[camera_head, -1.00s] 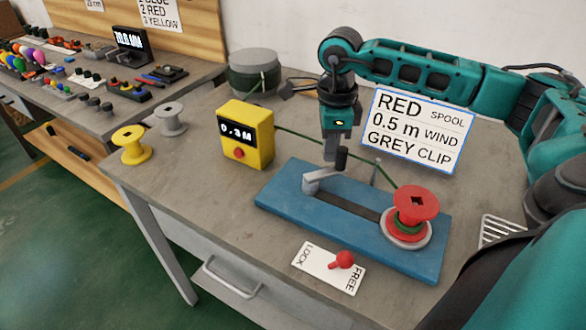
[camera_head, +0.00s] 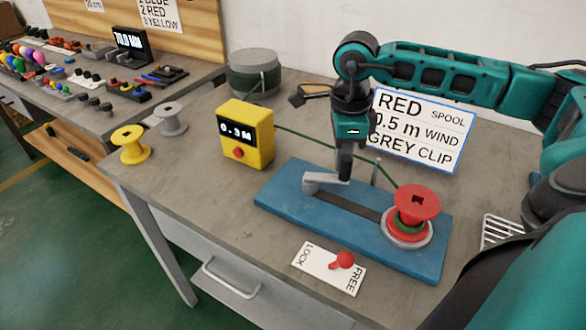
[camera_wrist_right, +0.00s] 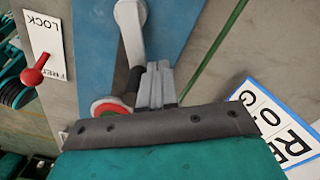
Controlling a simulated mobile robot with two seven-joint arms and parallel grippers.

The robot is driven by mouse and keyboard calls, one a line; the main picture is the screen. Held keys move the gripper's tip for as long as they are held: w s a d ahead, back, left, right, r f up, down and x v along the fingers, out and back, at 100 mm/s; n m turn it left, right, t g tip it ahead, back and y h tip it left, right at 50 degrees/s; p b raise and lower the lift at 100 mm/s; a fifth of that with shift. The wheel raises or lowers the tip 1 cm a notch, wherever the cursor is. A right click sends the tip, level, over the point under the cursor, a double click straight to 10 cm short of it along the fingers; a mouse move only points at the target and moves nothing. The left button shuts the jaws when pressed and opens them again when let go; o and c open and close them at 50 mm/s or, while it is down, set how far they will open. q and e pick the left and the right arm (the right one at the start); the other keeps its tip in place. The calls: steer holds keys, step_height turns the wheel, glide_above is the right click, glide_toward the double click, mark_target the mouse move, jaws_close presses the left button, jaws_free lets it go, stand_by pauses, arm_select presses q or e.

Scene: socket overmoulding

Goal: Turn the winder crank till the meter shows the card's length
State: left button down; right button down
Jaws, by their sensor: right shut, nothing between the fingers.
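The blue winder base (camera_head: 290,198) carries a grey crank arm (camera_head: 318,182) with a black upright handle. The handle (camera_wrist_right: 135,80) shows in the right wrist view, right beside the fingers. My right gripper (camera_head: 344,176) is shut and empty at the handle; whether it touches is unclear. A red spool (camera_head: 416,203) with green cord sits at the base's right end. The yellow meter (camera_head: 247,135) reads 0.3 M. The card (camera_head: 440,130) reads RED spool, 0.5 m wind, grey clip, and is partly hidden by my arm. My left gripper is not in view.
A LOCK/FREE plate (camera_head: 318,272) has a red lever (camera_head: 343,260) near the FREE end. A cord drum (camera_head: 253,75) stands behind the meter. Yellow (camera_head: 131,146) and grey (camera_head: 171,119) spools stand at left. The table's front left is clear.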

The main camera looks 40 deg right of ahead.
mark_target(344, 182)
steer(key=shift+s+a, duration=0.45)
steer(key=shift+s, duration=0.35)
steer(key=shift+s+a, duration=0.65)
steer(key=shift+s, duration=0.05)
steer(key=shift+s+a+b, duration=0.35)
steer(key=shift+s+a, duration=0.05)
steer(key=shift+a, duration=0.45)
